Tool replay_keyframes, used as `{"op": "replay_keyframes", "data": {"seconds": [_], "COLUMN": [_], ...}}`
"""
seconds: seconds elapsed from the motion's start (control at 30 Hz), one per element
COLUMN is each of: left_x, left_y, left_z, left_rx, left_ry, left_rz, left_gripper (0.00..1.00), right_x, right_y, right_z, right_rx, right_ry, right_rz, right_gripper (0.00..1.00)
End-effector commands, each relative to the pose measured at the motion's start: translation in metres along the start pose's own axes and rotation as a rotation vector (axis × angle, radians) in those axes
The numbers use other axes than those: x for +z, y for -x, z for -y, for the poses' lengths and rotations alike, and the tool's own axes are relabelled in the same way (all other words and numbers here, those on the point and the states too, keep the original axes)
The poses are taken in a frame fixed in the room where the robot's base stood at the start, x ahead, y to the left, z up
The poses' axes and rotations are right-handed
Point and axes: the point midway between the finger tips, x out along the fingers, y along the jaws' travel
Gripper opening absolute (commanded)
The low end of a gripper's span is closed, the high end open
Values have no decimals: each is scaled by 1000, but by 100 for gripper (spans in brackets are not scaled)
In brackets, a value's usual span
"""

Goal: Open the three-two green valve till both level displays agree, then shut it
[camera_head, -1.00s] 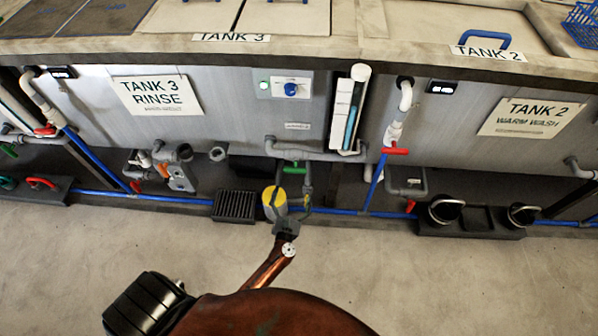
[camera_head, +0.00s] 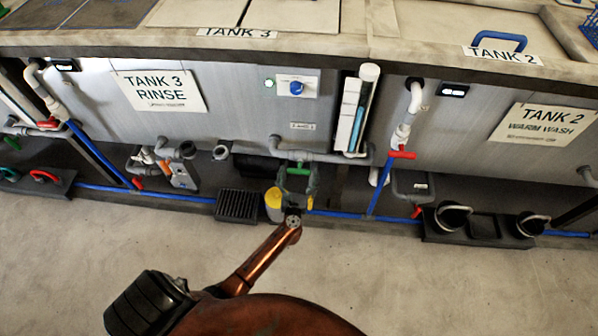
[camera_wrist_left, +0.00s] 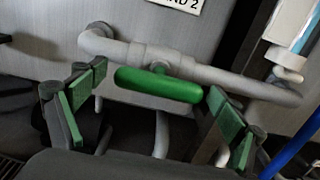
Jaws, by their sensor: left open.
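The green valve handle (camera_head: 299,171) sits on the grey pipe below the tank wall, between the Tank 3 and Tank 2 signs. In the left wrist view the handle (camera_wrist_left: 160,85) lies crosswise between the two green-padded fingers of my left gripper (camera_wrist_left: 157,88), with no clear grip on it. My left gripper (camera_head: 296,190) is open, just below the handle in the head view. Small black level displays show beside Tank 3 (camera_head: 66,66) and Tank 2 (camera_head: 453,90); their readings are too small to read. My right gripper is out of view.
A red-handled valve (camera_head: 402,155) and a sight tube with blue liquid (camera_head: 350,127) are to the right. The floor in front is clear.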

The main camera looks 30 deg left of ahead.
Motion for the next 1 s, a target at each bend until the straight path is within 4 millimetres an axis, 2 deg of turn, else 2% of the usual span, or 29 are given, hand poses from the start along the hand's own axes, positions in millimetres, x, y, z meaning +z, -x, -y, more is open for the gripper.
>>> {"op": "replay_keyframes", "data": {"seconds": [0.13,0.73,1.0], "left_x": [0,0,0], "left_y": [0,1,1], "left_z": [0,0,0], "left_rx": [0,0,0], "left_ry": [0,-1,-29], "left_rz": [0,0,-1], "left_gripper": [88,48,48], "right_x": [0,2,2], "right_y": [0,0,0], "right_z": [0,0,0], "right_rx": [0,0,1], "right_ry": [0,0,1], "right_rz": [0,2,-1], "right_gripper": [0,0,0]}}
